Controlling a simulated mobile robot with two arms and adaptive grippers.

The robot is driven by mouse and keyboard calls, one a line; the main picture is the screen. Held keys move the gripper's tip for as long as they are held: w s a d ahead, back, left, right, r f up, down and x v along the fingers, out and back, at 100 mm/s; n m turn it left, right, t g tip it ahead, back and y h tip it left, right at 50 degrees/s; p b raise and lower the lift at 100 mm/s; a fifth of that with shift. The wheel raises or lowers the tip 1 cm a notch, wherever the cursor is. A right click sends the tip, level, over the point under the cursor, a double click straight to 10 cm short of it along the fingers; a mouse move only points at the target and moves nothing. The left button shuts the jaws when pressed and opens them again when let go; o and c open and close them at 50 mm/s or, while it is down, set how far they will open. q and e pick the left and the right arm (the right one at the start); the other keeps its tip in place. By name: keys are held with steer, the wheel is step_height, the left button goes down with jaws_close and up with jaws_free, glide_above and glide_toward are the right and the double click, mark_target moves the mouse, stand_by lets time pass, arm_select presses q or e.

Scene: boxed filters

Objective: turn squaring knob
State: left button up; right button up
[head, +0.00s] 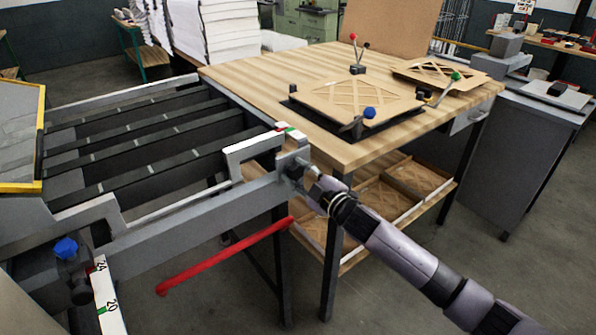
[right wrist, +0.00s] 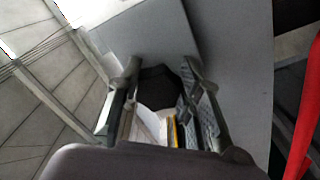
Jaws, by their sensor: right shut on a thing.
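My right gripper (head: 305,178) reaches in from the lower right to the right end of the grey front rail (head: 190,220) of the conveyor. In the right wrist view my right gripper (right wrist: 158,100) has its two ribbed fingers shut on a black knob (right wrist: 160,82), one finger on each side. The knob stands against a flat grey plate (right wrist: 235,50). In the head view the gripper hides most of the knob, and how far it is turned cannot be told. My left gripper is not in view.
A blue knob (head: 66,248) on a dark clamp sits beside a numbered scale (head: 106,295) at lower left. A red bar (head: 225,255) juts out below the rail. A wooden table (head: 250,80) with cardboard pieces (head: 345,100) stands behind; its lower shelf holds more cardboard.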

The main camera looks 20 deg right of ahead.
steer(key=n, duration=0.3)
steer(key=shift+r+n+p, duration=0.1)
steer(key=shift+n+p, duration=0.2)
steer(key=shift+n, duration=0.1)
steer(key=shift+r+n, duration=0.1)
steer(key=shift+n, duration=1.7)
steer(key=shift+p, duration=0.3)
steer(key=o, duration=1.2)
steer(key=v, duration=1.2)
